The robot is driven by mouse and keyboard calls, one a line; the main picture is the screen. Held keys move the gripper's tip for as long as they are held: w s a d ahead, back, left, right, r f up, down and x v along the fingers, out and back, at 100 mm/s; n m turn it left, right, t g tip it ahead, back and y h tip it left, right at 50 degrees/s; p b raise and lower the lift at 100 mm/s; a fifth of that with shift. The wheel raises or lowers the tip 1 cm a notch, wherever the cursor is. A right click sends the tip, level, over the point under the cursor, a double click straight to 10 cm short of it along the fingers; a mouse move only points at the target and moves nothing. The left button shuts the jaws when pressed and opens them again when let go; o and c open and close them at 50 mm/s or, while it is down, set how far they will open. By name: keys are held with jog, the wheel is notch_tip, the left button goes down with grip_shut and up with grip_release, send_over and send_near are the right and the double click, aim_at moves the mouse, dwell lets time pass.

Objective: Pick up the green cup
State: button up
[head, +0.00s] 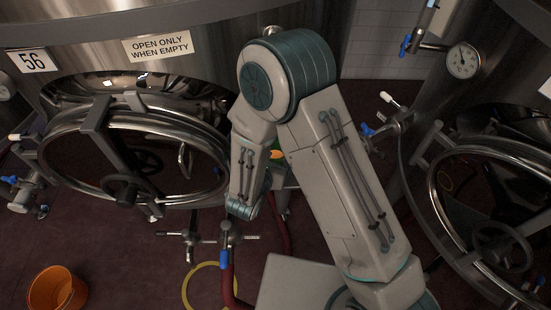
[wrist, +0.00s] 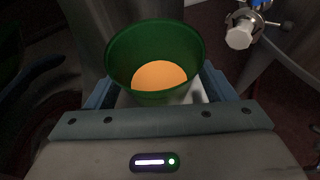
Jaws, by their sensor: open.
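The green cup (wrist: 154,92) is in the wrist view, seen from above, with its open rim facing up. It has an orange round area inside, which may be its contents or its bottom. My gripper (wrist: 160,88) is open, with one blue-grey finger on the left and one on the right of the cup. I cannot tell whether the fingers touch it. In the head view my arm hides most of the cup; a small bit of green and orange (head: 277,155) shows beside my forearm. My fingertips are hidden there.
A steel tank with an open round hatch (head: 135,155) stands at the left, and another tank (head: 490,200) at the right. An orange bucket (head: 57,290) is on the dark red floor at the lower left. Valve fittings (head: 207,235) and a red hose (head: 229,285) are near my arm.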

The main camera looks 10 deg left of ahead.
jog(key=c, duration=1.1)
jog(key=shift+c, duration=0.2)
jog(key=shift+r, duration=0.15)
